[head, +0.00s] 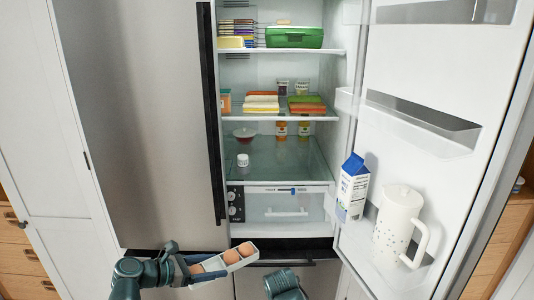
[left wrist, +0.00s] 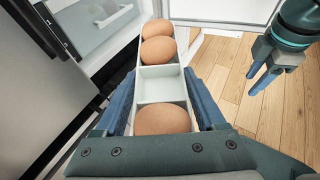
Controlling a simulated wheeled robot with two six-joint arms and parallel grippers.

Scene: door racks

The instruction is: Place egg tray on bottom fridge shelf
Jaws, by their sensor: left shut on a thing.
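The egg tray (head: 225,266) is a narrow white tray with compartments holding brown eggs. My left gripper (head: 193,268) is shut on it, with a finger on either side. The tray is in front of the open fridge, below the shelves. In the left wrist view the egg tray (left wrist: 162,86) has two eggs at its far end, an empty compartment, then one egg near the gripper. The bottom fridge shelf (head: 285,165) is glass, above a clear drawer. My right gripper (left wrist: 268,72) shows at the right of the left wrist view, apart from the tray; its jaw state is unclear.
The open door (head: 420,100) at right carries a milk carton (head: 352,188) and white pitcher (head: 397,228).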

